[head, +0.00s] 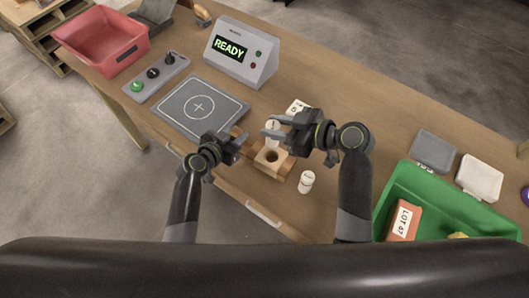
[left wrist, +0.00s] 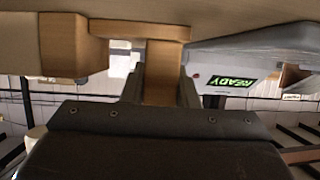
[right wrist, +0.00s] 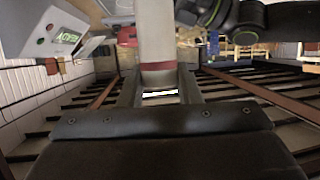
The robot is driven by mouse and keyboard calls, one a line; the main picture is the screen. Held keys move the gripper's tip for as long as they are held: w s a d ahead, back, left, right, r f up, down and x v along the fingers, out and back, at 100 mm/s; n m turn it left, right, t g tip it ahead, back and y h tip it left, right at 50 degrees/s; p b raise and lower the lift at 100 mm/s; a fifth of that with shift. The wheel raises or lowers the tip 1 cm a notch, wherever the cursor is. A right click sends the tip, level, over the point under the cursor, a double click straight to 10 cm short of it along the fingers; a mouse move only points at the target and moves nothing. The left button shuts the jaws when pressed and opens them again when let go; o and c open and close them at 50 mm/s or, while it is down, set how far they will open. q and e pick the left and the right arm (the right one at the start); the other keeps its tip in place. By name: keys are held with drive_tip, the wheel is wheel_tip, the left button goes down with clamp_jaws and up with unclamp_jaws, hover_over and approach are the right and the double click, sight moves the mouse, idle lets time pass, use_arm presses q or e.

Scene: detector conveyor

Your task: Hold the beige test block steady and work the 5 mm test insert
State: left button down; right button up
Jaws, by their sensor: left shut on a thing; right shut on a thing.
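The beige test block (head: 272,157) sits near the front edge of the table, with a round dark hole in its top. My left gripper (head: 241,141) is shut on its left end; in the left wrist view a beige part of the block (left wrist: 162,75) stands between the fingers. My right gripper (head: 270,127) is shut on a white cylindrical insert (head: 273,138) at the block's far side. In the right wrist view this insert (right wrist: 158,45) shows a dark red band. Its lower end is unclear. A second white insert (head: 306,182) stands upright on the table, right of the block. I cannot read either insert's size.
A grey detector reading READY (head: 241,53) stands behind. A grey plate with a crosshair (head: 200,106), a button box (head: 157,77) and a red bin (head: 101,42) are left. A white card (head: 298,107) lies behind the block. A green crate (head: 398,196) and two small boxes are right.

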wheel_tip(320, 180, down, 10)
drive_tip(key=shift+f, duration=0.25)
idle(0.4)
drive_tip(key=o, duration=1)
drive_tip(key=shift+f, duration=0.1)
drive_tip(key=shift+r, duration=0.2)
drive_tip(key=v, duration=1.2)
drive_tip(key=shift+s, duration=0.15)
use_arm(q)
drive_tip(key=c, duration=1)
unclamp_jaws()
drive_tip(key=shift+c, duration=0.2)
